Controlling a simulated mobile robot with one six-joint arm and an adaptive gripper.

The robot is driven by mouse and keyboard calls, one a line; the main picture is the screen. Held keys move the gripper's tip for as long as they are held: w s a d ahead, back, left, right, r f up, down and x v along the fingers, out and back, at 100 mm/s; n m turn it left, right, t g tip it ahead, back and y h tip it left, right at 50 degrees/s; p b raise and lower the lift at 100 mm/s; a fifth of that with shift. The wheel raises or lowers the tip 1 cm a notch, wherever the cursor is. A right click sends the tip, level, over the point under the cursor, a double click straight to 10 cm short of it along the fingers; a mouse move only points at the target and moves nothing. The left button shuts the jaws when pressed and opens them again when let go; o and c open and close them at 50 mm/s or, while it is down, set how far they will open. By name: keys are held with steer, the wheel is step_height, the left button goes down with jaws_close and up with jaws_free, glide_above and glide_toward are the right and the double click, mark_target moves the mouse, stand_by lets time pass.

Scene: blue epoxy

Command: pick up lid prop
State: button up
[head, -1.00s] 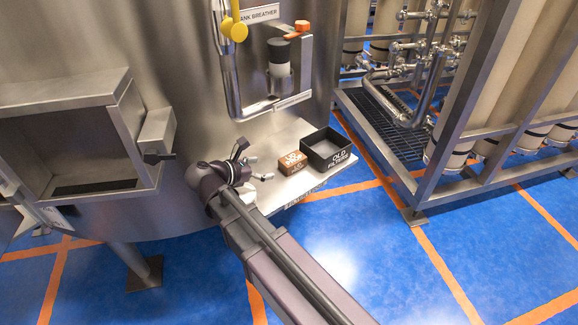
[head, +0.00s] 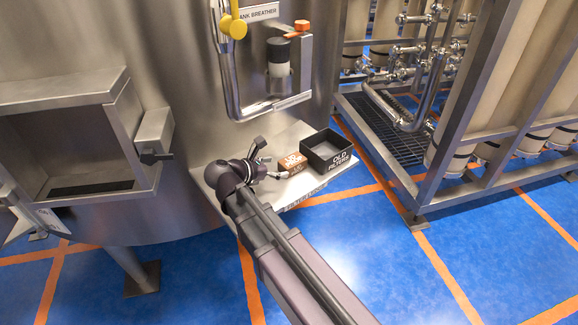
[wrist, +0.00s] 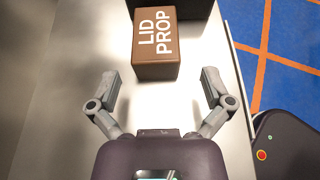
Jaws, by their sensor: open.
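The lid prop is a small brown block with white lettering. In the head view the lid prop (head: 292,162) sits on the steel shelf (head: 304,184), just left of the black bin. In the head view my gripper (head: 271,160) is beside the block's left side.
A black open bin marked "OLD FILTERS" (head: 328,153) stands close to the right of the lid prop. The tank wall (head: 180,90) rises behind the shelf, with a breather pipe (head: 229,85) above. A metal rack (head: 405,190) stands at right. Blue floor lies beyond the shelf edge.

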mark_target(284, 165)
steer(key=b+x, duration=0.1)
steer(key=x, duration=0.2)
steer(key=shift+a+f, duration=0.2)
steer(key=shift+b+x, duration=0.4)
steer(key=shift+x, duration=0.5)
steer(key=shift+r, duration=0.1)
steer(key=shift+c, duration=0.2)
steer(key=c, duration=1.1)
steer(key=shift+r, duration=0.2)
step_height(284, 165, up, 10)
steer(key=p, duration=1)
steer(key=shift+f, duration=0.15)
